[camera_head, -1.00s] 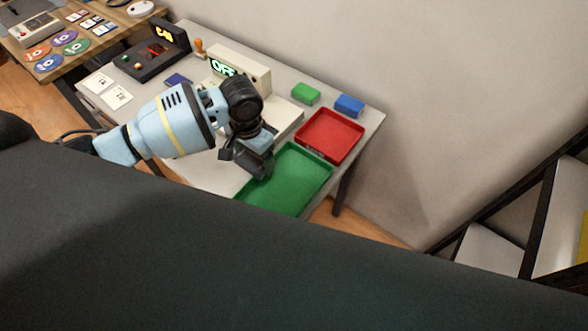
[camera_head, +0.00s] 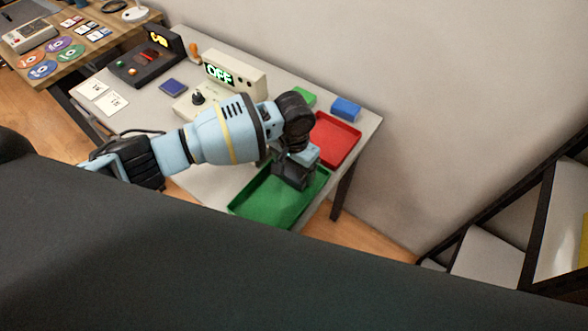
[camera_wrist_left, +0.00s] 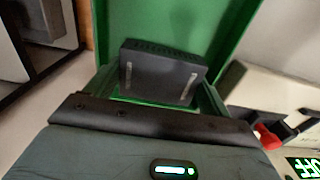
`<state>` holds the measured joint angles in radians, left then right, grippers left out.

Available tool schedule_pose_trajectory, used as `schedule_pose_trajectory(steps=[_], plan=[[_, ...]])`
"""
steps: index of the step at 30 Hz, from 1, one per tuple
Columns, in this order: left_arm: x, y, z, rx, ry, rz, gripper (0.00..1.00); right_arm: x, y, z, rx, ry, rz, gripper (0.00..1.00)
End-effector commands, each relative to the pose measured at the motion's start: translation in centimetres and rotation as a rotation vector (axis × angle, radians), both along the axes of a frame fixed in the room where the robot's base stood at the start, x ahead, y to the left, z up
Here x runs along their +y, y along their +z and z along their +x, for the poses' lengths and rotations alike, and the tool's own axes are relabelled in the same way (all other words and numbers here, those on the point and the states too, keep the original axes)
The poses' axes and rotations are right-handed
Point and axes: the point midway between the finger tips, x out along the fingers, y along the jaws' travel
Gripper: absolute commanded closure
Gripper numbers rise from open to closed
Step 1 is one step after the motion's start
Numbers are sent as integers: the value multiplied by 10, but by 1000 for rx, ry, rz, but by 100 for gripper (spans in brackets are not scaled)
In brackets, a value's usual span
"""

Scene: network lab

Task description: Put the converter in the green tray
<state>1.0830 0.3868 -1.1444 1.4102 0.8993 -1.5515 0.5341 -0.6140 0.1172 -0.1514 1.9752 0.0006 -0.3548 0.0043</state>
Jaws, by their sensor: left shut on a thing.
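The converter, a dark box with two pale strips (camera_wrist_left: 160,72), sits between the fingers of my left gripper (camera_wrist_left: 160,85) in the left wrist view. The gripper is shut on it. The green tray (camera_head: 250,205) lies at the table's near right edge, and its green floor and wall also show behind the converter in the wrist view (camera_wrist_left: 205,18). In the head view my left gripper (camera_head: 291,182) is over the tray's right part. I cannot tell the height of the converter above the tray floor. My right gripper is not in view.
A red tray (camera_head: 345,140) lies just behind the green one. A blue block (camera_head: 346,108) and a green block (camera_head: 303,97) stand at the back. A box with an "OFF" display (camera_head: 235,74) stands left of them. The green tray's left part looks empty.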

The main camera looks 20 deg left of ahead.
Motion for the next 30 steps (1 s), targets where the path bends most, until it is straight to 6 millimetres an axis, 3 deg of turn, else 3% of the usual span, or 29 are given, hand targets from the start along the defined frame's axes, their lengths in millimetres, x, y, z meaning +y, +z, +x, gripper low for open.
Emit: schedule_pose_trajectory(steps=[3,14,15,19,30], plan=[[0,-14,0,2,0,0,49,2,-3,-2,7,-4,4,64],[0,-17,0,0,-1,-1,49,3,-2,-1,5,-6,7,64],[0,-18,0,1,-1,0,17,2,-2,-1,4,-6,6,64],[0,-17,0,0,-1,0,0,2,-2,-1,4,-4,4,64],[0,-7,0,-2,-1,-2,0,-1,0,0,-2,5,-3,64]])
